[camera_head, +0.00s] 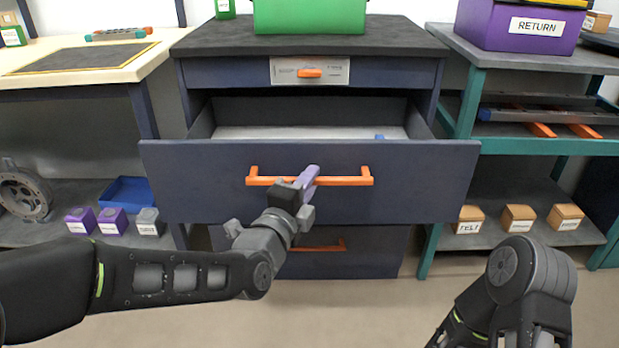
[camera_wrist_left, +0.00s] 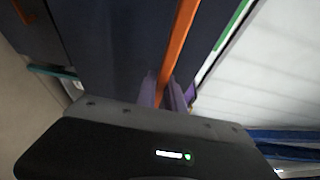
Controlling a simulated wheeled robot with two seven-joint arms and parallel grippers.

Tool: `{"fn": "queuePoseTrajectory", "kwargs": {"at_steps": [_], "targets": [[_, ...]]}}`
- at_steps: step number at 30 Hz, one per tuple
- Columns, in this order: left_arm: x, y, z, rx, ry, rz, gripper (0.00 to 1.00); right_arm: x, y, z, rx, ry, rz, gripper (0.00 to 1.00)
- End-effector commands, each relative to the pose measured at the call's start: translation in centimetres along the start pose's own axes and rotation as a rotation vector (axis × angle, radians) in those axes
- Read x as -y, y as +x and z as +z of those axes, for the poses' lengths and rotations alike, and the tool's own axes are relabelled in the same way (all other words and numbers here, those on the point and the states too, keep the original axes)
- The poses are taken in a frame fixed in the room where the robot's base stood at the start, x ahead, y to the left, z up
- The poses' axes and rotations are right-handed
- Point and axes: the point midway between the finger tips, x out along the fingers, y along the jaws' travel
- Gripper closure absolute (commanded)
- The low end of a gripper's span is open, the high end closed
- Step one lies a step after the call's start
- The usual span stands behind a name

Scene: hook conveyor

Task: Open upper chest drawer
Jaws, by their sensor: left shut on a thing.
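The upper chest drawer (camera_head: 400,192) is dark blue and stands well pulled out from the chest (camera_head: 300,40). Its pale floor shows, with a small blue item (camera_head: 379,137) at the back right. The orange bar handle (camera_head: 345,181) runs along the drawer's front. My left gripper (camera_head: 308,178) is shut on this handle near its middle. In the left wrist view the purple fingers (camera_wrist_left: 172,97) sit on both sides of the orange handle (camera_wrist_left: 177,45). My right arm (camera_head: 515,290) shows at the lower right; its gripper fingers are not seen.
A closed lower drawer with an orange handle (camera_head: 325,247) is below. A green bin (camera_head: 308,16) stands on top. A cream table (camera_head: 80,62) is at left, a teal-framed shelf (camera_head: 467,90) with a purple RETURN box (camera_head: 520,25) at right. Floor in front is clear.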

Motion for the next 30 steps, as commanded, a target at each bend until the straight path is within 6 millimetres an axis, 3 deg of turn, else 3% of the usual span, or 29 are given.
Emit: {"fn": "queuePoseTrajectory", "kwargs": {"at_steps": [8,9,16,25,30], "targets": [[-0.1,0.0,0.0,0.0,0.0,0.002,1.0,0.0,0.0,0.0,0.0,0.0,0.0,0.64],[-0.1,0.0,0.0,0.0,0.0,0.002,0.84,0.0,0.0,0.0,0.0,0.0,0.0,0.64],[-0.1,0.0,0.0,0.0,0.0,0.001,0.65,0.0,0.0,0.0,0.0,0.0,0.0,0.64],[0.0,-0.2,0.0,0.0,0.0,0.0,0.65,0.0,-0.1,0.0,0.0,0.0,0.0,0.64],[0.2,-1.7,0.0,0.0,0.0,0.0,0.65,0.2,-0.6,0.0,0.002,0.0,0.0,0.64]]}}
